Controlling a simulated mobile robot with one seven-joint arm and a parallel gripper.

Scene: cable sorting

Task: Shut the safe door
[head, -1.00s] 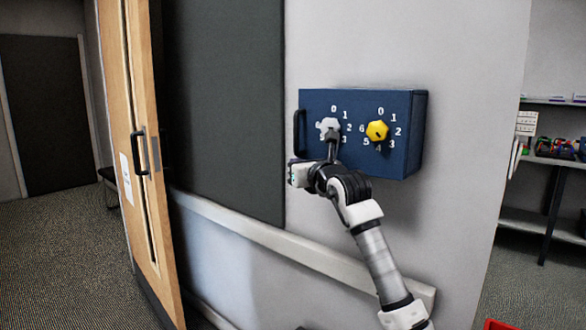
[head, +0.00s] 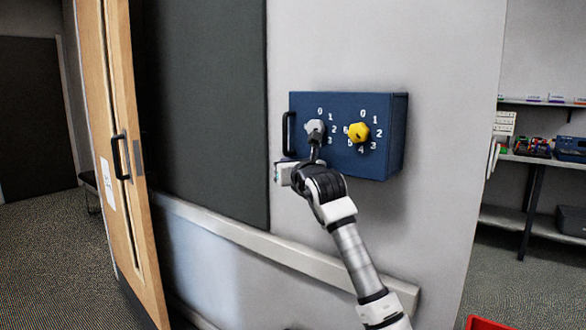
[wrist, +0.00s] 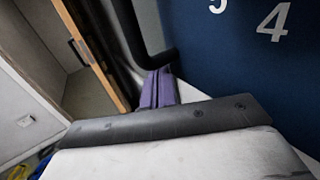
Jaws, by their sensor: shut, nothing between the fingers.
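The blue safe (head: 345,172) is fixed to the wall. Its front, with a grey dial (head: 314,129), a yellow dial (head: 357,132) and white numbers, looks flush with the box; I see no gap. The black door handle (head: 288,133) is on the front's left edge. My gripper (head: 278,173) is just below the handle, pointing left along the safe's front. In the wrist view its purple fingers (wrist: 158,88) are together and empty, close to the handle's lower end (wrist: 158,60); I cannot tell if they touch. My arm partly hides the front's lower edge.
A dark board (head: 205,110) is on the wall left of the safe, above a pale rail (head: 230,237). A wooden door (head: 112,70) stands further left. Shelves (head: 525,160) with objects are at the right. A red object (head: 485,323) shows at the bottom edge.

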